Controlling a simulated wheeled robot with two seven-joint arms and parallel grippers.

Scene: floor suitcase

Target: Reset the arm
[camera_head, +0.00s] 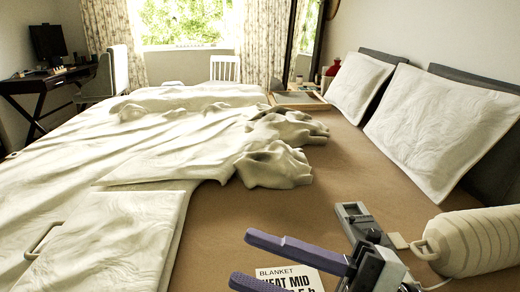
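My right gripper (244,258) is in the lower middle of the head view, over the brown bed surface. Its two purple fingers are apart, with nothing visibly held between them. A white card (290,273) with the words "BLANKET" and "HEAT MID" shows behind and between the fingers; its lower part is cut off by the frame. My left gripper is not in view.
A crumpled cream blanket (150,140) covers the bed's left side. Two pillows (440,128) lean at the right. A flat cream piece (125,235) lies lower left near a looped handle (45,237). Bare brown bed (335,170) lies ahead of the gripper.

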